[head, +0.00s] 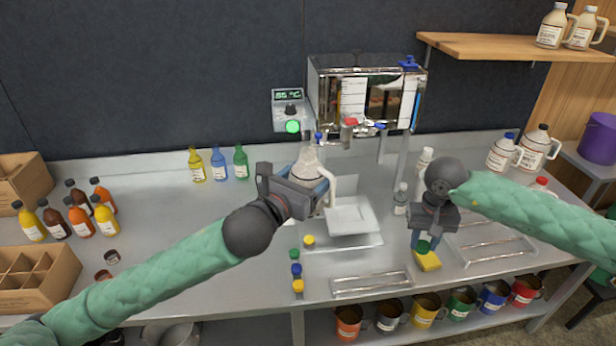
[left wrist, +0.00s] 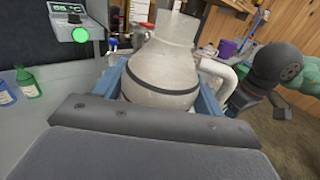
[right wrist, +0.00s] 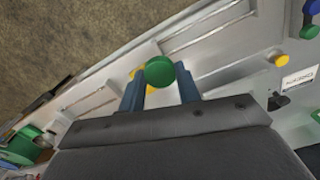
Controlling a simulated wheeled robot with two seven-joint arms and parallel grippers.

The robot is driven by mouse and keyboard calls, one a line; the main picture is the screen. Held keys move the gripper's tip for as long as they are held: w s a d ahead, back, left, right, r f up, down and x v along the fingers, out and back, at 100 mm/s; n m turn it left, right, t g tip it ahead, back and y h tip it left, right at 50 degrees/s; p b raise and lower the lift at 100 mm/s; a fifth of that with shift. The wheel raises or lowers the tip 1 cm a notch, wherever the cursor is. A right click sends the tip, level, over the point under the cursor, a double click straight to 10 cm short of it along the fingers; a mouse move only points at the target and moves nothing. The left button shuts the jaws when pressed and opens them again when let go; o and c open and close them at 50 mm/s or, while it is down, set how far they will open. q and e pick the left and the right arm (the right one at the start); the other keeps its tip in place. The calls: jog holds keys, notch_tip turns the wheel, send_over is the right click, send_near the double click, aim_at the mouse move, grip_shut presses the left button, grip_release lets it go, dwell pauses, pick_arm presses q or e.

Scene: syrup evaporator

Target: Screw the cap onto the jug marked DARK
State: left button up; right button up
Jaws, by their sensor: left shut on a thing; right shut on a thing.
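My left gripper (head: 308,188) is shut on a cream jug (head: 305,165), in front of the evaporator. The left wrist view shows the jug's round body (left wrist: 165,75) between the blue fingers, with its handle at the right. The jug looks close to upright; I cannot read a label on it. My right gripper (head: 424,240) points down at the right of the bench and is shut on a green cap (head: 423,247). The right wrist view shows the green cap (right wrist: 159,70) between the fingertips. The cap and the jug are well apart.
The steel evaporator (head: 365,90) stands behind the jug, with a white scale (head: 352,215) in front. Loose caps (head: 296,269) lie front centre. A yellow sponge (head: 428,261) lies below my right gripper, between wire racks (head: 372,284). Small bottles (head: 218,162) stand at left; other jugs (head: 538,148) at right.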

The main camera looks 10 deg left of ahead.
jog(key=w+a+r+n, duration=0.1)
jog(key=w+a+r, duration=0.2)
jog(key=a+r, duration=0.65)
jog(key=w+a+r+n, duration=0.1)
jog(key=w+a+r, duration=0.35)
jog(key=r, duration=0.75)
pick_arm(q)
jog(key=shift+r, duration=0.1)
pick_arm(e)
jog(key=s+a+r+m, duration=0.2)
jog(key=a+r+m, duration=0.1)
jog(key=a+m, duration=0.1)
jog(key=s+a+r+m, duration=0.3)
jog(key=a+r+m, duration=0.1)
jog(key=a, duration=0.2)
jog(key=s+a+r+m, duration=0.3)
jog(key=a+r+m, duration=0.1)
jog(key=a, duration=0.1)
jog(key=m, duration=0.4)
jog(key=shift+s+d, duration=0.15)
jog(key=shift+s, duration=0.1)
jog(key=m, duration=0.2)
jog(key=shift+s+d+m, duration=0.1)
jog(key=shift+s+m, duration=0.15)
jog(key=shift+m, duration=0.15)
jog(key=shift+d+m, duration=0.1)
jog(key=shift+m, duration=1.6)
jog(key=shift+f, duration=0.1)
